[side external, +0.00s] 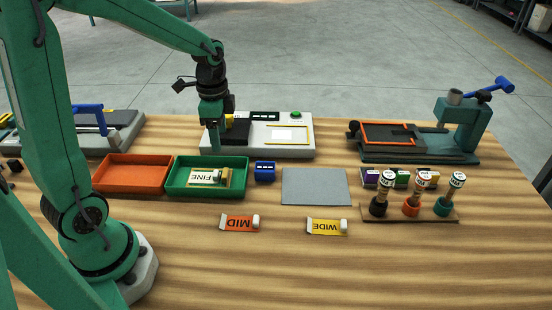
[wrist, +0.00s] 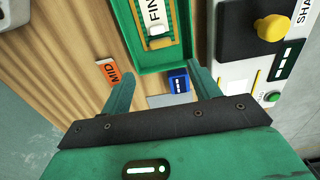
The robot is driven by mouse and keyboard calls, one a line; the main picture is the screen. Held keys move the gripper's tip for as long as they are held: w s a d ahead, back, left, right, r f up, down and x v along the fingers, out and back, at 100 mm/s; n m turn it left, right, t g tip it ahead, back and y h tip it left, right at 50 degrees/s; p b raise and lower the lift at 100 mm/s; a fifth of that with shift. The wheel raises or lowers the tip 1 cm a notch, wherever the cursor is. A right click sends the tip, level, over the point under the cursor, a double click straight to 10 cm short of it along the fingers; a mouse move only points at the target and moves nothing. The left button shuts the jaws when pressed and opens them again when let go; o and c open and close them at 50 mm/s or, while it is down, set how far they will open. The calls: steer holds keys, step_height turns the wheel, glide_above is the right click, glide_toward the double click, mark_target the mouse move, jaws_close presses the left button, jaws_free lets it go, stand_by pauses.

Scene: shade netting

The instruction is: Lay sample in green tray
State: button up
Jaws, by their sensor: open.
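The green tray (side external: 240,179) lies on the wooden table, right of an orange tray. Inside it is a flat netting-like piece with a tan edge (wrist: 169,42), likely the sample, with a white "FINE" card (side external: 203,177) and a small pale block on it. The green tray also shows at the top of the wrist view (wrist: 153,62). My gripper (side external: 213,148) is above the table behind the tray, near the grey machine. In the wrist view its fingers (wrist: 163,88) are spread and nothing is between their tips.
A blue block (side external: 264,172) and a grey plate (side external: 315,187) lie right of the tray. Orange "MID" (side external: 238,223) and yellow "WIDE" (side external: 325,227) cards lie in front. The grey machine (side external: 270,148) stands behind; a rack of several stamps (side external: 425,212) is at right.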

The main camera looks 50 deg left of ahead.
steer(key=s+d+r+n+t, duration=0.5)
steer(key=s+d+r+n, duration=0.2)
steer(key=s+r+n, duration=0.2)
steer(key=shift+s+d+r+t, duration=0.2)
steer(key=shift+s+r+t, duration=0.1)
steer(key=shift+s+r, duration=0.95)
steer(key=shift+s+f, duration=0.2)
stand_by(0.4)
